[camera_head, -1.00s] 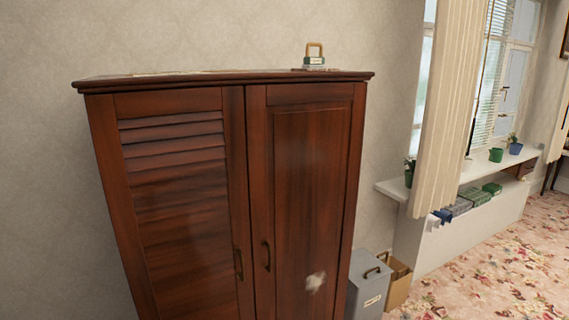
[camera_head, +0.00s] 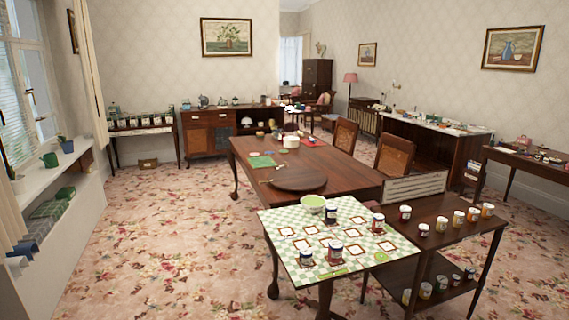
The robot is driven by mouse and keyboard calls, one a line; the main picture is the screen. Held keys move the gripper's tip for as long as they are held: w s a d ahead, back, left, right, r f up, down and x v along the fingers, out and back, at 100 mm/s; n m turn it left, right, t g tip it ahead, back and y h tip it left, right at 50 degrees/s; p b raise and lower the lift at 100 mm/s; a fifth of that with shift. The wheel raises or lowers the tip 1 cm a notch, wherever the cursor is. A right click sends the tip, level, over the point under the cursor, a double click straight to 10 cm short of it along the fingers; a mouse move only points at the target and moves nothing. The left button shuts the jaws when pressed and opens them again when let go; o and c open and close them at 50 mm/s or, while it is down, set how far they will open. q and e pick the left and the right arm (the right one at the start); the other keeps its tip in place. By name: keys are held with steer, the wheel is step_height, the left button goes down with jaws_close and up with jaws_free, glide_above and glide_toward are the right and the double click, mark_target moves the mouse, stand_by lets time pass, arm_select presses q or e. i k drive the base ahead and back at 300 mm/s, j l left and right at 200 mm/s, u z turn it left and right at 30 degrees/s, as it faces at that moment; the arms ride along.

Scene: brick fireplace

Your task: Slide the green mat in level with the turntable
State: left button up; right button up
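A small green mat (camera_head: 261,161) lies on the long dark wooden dining table (camera_head: 350,172), towards its left edge. A round dark wooden disc, which looks like the turntable (camera_head: 298,180), lies on the same table, nearer to me and a little to the right of the mat. A small light object (camera_head: 277,167) lies between them; it is too small to make out. Neither of my grippers is in view.
A dark shelf unit (camera_head: 466,220) with cans is at the right. Open carpet (camera_head: 165,240) lies at the left.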

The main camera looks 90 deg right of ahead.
mark_target(264, 161)
steer(key=z, duration=2.65)
steer(key=i+j+u, duration=0.15)
steer(key=i+u, duration=0.25)
steer(key=i, duration=0.45)
steer(key=i+u, duration=0.1)
steer(key=i, duration=2.45)
steer(key=l, duration=0.1)
